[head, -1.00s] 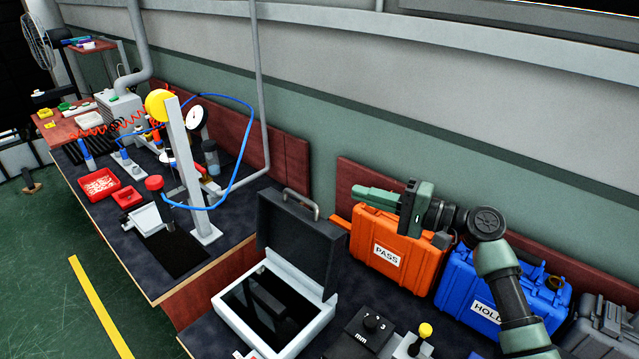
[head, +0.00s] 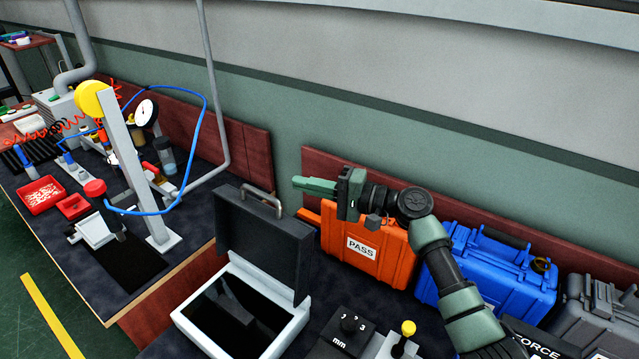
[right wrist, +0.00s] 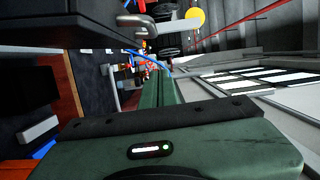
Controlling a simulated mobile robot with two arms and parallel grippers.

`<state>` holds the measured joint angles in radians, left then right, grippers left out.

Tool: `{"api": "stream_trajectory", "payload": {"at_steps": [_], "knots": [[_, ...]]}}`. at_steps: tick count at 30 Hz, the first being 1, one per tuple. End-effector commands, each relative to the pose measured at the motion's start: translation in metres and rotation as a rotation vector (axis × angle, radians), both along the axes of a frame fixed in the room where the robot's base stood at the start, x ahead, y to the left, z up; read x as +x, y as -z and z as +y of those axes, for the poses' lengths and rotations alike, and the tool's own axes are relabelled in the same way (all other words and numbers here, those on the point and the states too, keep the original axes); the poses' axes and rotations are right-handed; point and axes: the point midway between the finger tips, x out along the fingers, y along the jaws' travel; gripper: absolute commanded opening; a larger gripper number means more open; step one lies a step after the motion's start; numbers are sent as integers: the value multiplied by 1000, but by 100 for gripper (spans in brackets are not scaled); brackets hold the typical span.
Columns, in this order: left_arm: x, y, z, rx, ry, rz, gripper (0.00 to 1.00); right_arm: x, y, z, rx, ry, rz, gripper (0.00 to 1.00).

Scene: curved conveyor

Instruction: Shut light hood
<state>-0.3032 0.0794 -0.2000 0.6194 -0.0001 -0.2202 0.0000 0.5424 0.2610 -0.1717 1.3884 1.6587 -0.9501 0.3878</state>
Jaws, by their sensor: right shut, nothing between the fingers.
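The light hood (head: 262,240) is a dark lid standing open, tilted up at the back of a white box (head: 190,318) with a dark glassy top. A grey handle (head: 262,196) sits on its upper edge. My right gripper (head: 297,184) is shut and empty. It is just right of the hood's upper edge and a little behind it, pointing left, with a small gap showing. In the right wrist view the dark hood (right wrist: 45,55) is at upper left, with its handle (right wrist: 142,22) beside the green fingers (right wrist: 156,90). My left gripper is not in view.
An orange PASS case (head: 385,262) stands below my right wrist, and a blue case (head: 490,275) is farther right. A grey stand (head: 135,165) with a yellow disc and blue hose is left of the hood.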

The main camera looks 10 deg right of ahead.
Motion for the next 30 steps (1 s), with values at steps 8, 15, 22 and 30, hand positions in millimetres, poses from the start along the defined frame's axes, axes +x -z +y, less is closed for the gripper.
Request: {"api": "stream_trajectory", "payload": {"at_steps": [8, 15, 22, 30], "knots": [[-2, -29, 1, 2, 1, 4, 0, 10, -4, 46, 0, -2, 4, 0], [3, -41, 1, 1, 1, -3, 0, -6, -1, 62, -1, 0, 1, 0], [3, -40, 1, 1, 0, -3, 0, -8, 1, 63, -1, 1, 1, 0], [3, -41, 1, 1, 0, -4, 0, -9, 0, 65, -5, 0, -5, 0]]}}
